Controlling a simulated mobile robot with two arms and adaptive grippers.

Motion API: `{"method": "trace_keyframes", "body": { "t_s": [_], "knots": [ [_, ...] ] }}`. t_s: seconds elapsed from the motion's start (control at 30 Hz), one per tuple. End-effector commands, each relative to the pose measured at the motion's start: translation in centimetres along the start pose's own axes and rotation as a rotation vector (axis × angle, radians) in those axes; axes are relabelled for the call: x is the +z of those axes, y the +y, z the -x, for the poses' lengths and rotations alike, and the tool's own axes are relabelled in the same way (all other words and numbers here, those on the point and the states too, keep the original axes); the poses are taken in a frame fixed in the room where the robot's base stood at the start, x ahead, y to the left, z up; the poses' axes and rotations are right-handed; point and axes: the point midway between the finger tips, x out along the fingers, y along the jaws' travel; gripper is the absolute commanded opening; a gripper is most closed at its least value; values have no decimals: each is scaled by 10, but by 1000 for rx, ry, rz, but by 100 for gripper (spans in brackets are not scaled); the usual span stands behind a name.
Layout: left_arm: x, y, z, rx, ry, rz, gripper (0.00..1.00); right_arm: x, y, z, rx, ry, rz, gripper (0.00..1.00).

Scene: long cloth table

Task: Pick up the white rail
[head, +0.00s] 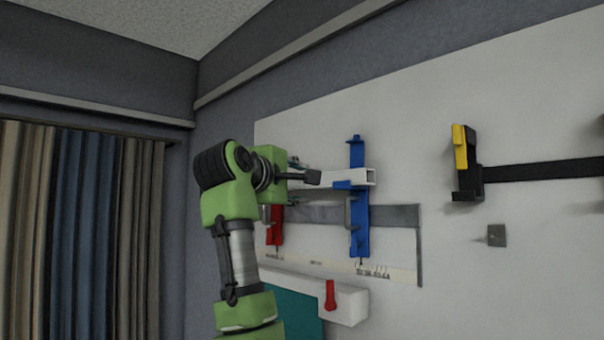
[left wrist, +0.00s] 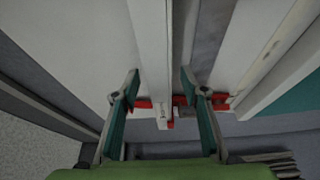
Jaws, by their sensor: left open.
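The white rail (head: 338,178) lies across a tall blue holder (head: 358,235) on the white wall panel. Its right end sticks out past the holder, and its left part is partly hidden by my left gripper. My left gripper (head: 306,174) reaches in from the left beside the rail. In the left wrist view, the white rail (left wrist: 152,45) runs down between the two parted fingers of the left gripper (left wrist: 160,88), with a gap on each side. Red holder parts (left wrist: 143,103) show near the rail's end. My right gripper is not in view.
A grey metal strip (head: 400,215) lies below the rail. A red holder (head: 275,232) sits at its left. A white box (head: 345,303) with a red clip (head: 330,295) is lower down. A black and yellow holder (head: 462,160) carries a black bar (head: 545,172) at right.

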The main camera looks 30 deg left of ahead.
Motion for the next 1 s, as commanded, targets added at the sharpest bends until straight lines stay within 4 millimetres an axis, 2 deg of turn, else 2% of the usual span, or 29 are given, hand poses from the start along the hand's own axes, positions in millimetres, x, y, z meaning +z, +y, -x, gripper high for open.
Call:
{"method": "trace_keyframes", "body": {
  "t_s": [0.3, 0.47, 1.0],
  "knots": [
    [-1, -1, -4, 0, 1, 0, 40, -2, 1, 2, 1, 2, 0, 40],
    [-1, -1, -4, 0, 1, 0, 0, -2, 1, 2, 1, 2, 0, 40],
    [-1, 6, -4, 3, 1, 0, 0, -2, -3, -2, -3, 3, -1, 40]
  ]
}}
